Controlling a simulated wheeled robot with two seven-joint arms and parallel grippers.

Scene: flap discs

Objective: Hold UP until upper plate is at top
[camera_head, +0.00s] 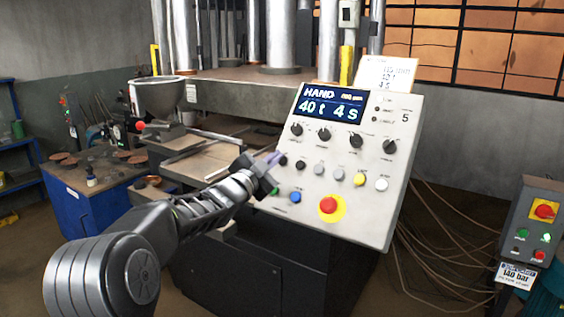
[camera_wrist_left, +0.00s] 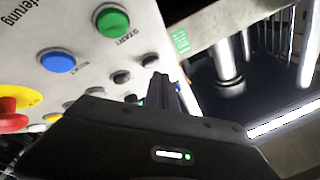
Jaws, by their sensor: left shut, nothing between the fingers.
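The grey control panel (camera_head: 375,215) is tilted, with a display (camera_head: 330,105) reading "HAND", "40 t" and "4 s". My left gripper (camera_head: 275,158) is shut and empty, its fingertips at the panel's left edge by the leftmost black button (camera_head: 283,161). In the left wrist view the closed fingers (camera_wrist_left: 160,85) show near two black buttons (camera_wrist_left: 121,77). I cannot tell whether they touch or press one. My right gripper is out of view.
The panel also carries a green START button (camera_wrist_left: 113,21), a blue button (camera_head: 295,197) and a red mushroom button (camera_head: 328,206). A metal hopper (camera_head: 158,97) and a blue-sided bench (camera_head: 75,205) stand left. A smaller control box (camera_head: 530,230) stands right, with loose cables between.

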